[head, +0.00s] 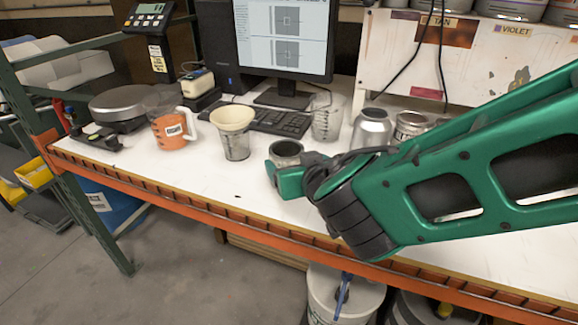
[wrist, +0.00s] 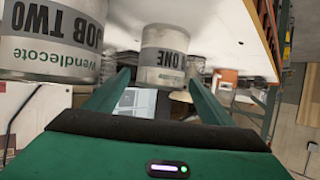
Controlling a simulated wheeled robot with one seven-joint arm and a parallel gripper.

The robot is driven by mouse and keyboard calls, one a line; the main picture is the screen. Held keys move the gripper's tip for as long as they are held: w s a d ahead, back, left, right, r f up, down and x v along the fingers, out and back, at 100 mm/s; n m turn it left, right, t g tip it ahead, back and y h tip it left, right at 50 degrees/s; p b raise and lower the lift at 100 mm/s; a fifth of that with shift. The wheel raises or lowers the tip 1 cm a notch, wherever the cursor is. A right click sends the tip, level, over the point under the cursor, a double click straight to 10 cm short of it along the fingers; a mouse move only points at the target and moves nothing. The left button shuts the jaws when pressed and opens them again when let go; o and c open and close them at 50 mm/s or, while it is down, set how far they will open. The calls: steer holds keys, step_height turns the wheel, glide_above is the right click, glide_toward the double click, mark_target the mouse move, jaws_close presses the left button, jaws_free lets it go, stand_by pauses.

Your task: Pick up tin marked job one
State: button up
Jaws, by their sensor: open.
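A tin marked "ONE" (wrist: 163,60) shows in the wrist view, upside down, framed between the tips of my two green fingers. The rest of its label is turned out of sight. In the head view this appears to be the open-topped grey tin (head: 286,150) on the bench, beside my fingertips. My gripper (head: 301,170) is open and empty, low over the bench, with its fingers toward the tin; it also shows in the wrist view (wrist: 158,82). I cannot tell whether the fingertips reach around the tin.
A tin marked "JOB TWO" (wrist: 50,40) is close on the left in the wrist view. Metal tins (head: 372,128) stand behind my arm. A funnel-topped cup (head: 234,130), an orange jug (head: 170,128) and a keyboard (head: 262,118) are left and behind. The orange front edge (head: 215,198) is near.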

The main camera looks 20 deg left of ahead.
mark_target(283, 154)
steer(key=shift+x, duration=2.85)
steer(key=c, duration=0.8)
